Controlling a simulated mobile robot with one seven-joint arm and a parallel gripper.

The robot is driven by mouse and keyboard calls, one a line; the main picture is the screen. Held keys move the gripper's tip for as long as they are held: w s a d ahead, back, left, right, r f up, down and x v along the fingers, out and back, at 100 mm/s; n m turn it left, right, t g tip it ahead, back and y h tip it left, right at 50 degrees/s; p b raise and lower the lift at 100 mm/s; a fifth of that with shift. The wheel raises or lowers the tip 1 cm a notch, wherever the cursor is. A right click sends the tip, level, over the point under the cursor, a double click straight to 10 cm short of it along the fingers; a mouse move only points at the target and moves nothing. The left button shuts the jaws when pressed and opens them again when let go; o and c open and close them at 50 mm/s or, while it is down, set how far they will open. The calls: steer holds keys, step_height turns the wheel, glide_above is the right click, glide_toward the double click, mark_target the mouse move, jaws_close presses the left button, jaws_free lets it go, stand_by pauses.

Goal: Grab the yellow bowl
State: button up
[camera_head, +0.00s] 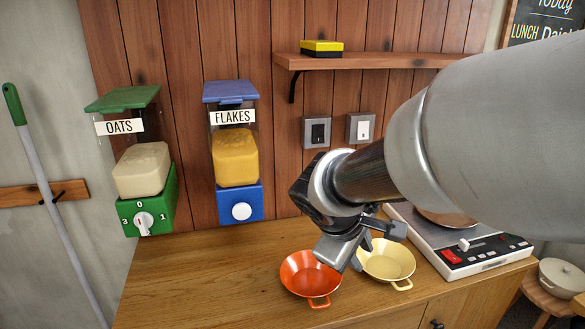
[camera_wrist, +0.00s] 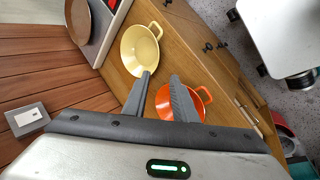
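The yellow bowl (camera_head: 392,264) stands upright on the wooden counter, with a looped handle at its front edge. It also shows in the wrist view (camera_wrist: 138,52), just beyond the fingertips. My gripper (camera_head: 365,252) is above the counter, over the gap between the yellow bowl and the orange bowl, and partly covers the yellow bowl in the head view. In the wrist view my gripper (camera_wrist: 161,76) has its two fingers apart with nothing between them. I cannot tell whether a fingertip touches the yellow bowl's rim.
The orange bowl (camera_head: 310,274) sits left of the yellow one. A hot plate (camera_head: 470,252) with a pan stands to the right. The oats dispenser (camera_head: 144,172) and flakes dispenser (camera_head: 235,160) hang on the wall. A shelf (camera_head: 370,61) is above. The counter's left part is clear.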

steer(key=b, duration=0.4)
glide_above(373, 275)
steer(key=s+a, duration=0.3)
step_height(373, 275, down, 10)
steer(key=shift+d+r, duration=0.1)
steer(key=shift+d, duration=0.05)
steer(key=x, duration=0.3)
steer(key=b+x, duration=0.1)
steer(key=x, duration=0.2)
steer(key=shift+w+d+r, duration=0.1)
steer(key=shift+w+r, duration=0.15)
steer(key=shift+r, duration=0.1)
jaws_close()
